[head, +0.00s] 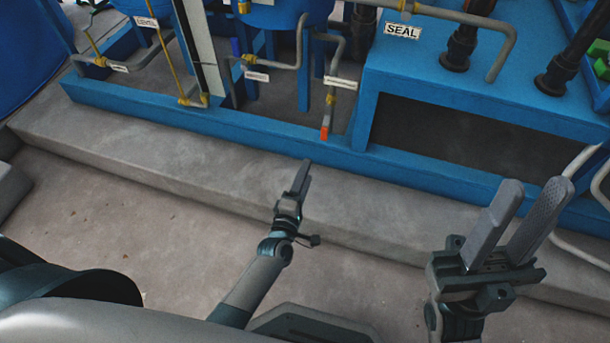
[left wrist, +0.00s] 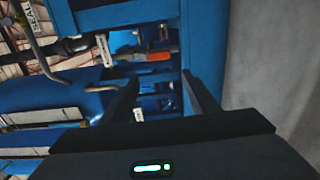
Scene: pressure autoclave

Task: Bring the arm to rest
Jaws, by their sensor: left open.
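My left gripper (head: 303,172) is in the middle of the head view, over the grey concrete ledge and in front of the blue frame. Its fingers look narrow from this side. In the left wrist view its jaws (left wrist: 160,82) are apart with nothing between them. My right gripper (head: 536,186) is at the lower right of the head view, with two fingers pointing up and a gap between them. It appears empty. Neither gripper visibly touches the equipment.
A blue skid frame (head: 200,125) runs across behind the grippers on a concrete ledge (head: 150,160). A pipe with an orange tip (head: 325,133) hangs beyond my left gripper; the orange part shows in the left wrist view (left wrist: 158,55). A SEAL label (head: 402,31) is above. The concrete floor (head: 130,220) at left is clear.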

